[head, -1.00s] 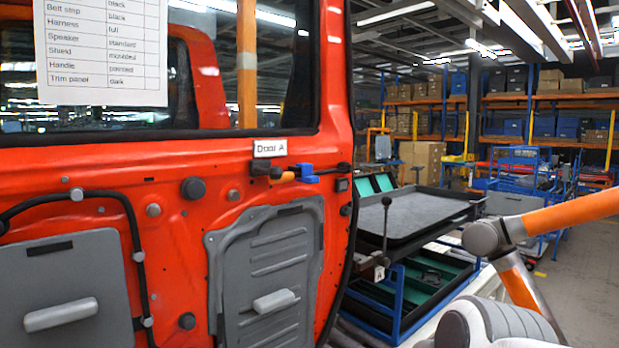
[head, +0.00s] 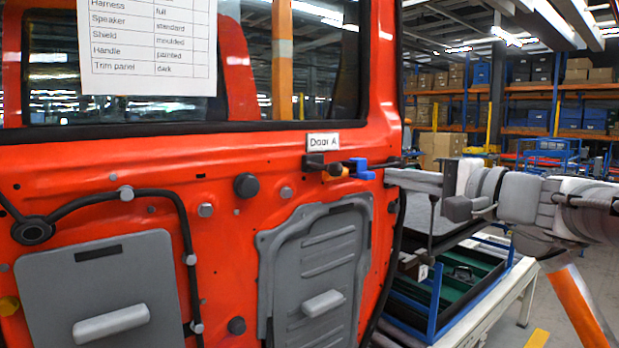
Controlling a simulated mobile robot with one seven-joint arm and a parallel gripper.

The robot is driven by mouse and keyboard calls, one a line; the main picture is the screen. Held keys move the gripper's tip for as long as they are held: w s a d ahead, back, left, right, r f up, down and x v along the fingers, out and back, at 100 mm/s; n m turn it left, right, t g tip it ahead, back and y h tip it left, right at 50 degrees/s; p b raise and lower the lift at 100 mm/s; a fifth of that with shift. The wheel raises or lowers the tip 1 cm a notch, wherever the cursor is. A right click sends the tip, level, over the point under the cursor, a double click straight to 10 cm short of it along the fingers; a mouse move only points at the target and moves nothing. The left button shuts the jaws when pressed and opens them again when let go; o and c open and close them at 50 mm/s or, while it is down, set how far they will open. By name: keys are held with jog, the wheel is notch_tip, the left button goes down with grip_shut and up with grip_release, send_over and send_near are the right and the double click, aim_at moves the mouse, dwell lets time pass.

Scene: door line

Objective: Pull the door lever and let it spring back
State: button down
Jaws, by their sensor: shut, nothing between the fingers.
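The orange-red door A (head: 200,165) fills the left and middle of the view. Under its "Door A" label (head: 323,142) sits a small assembly: a black block, an orange piece and a blue piece (head: 360,168). A dark lever-like part (head: 398,162) runs right from it past the door's edge. I cannot tell for sure that this is the door lever. My gripper (head: 390,177) reaches in from the right. Its grey fingers are shut and empty, their tips at the door's right edge, just below and right of the blue piece. Whether they touch it is unclear.
A grey panel (head: 318,265) and a black cable (head: 188,225) are on the door. Shelves (head: 560,90) are far behind.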

jog(key=x, duration=1)
jog(key=shift+r, duration=0.15)
dwell(1.6)
